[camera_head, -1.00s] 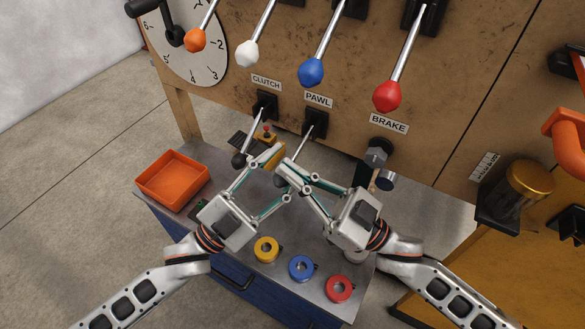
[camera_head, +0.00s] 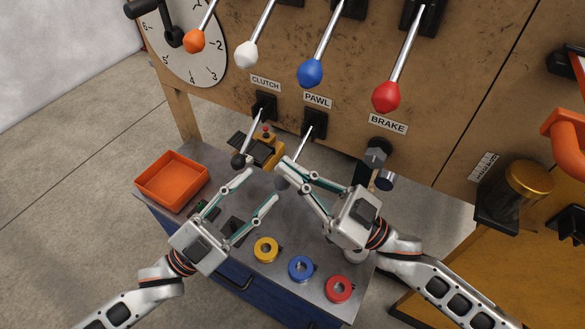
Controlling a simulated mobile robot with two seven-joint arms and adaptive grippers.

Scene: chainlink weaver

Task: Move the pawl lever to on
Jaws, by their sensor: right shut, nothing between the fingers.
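The pawl lever (camera_head: 304,143) hangs from a black mount under the PAWL label (camera_head: 317,100). Its metal rod slants down and to the left, and its lower end is hidden behind my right gripper. My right gripper (camera_head: 287,170) is shut with nothing between its fingers. Its tips overlap the lever's lower end in the picture; I cannot tell if they touch. My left gripper (camera_head: 259,189) is open and empty, below and left of the lever, over the metal bench top.
The clutch lever (camera_head: 249,139) with a dark knob hangs left of the pawl lever. An orange tray (camera_head: 172,180) sits on the bench's left end. Yellow (camera_head: 265,250), blue (camera_head: 301,269) and red (camera_head: 338,289) rings lie at the front. Long levers hang above.

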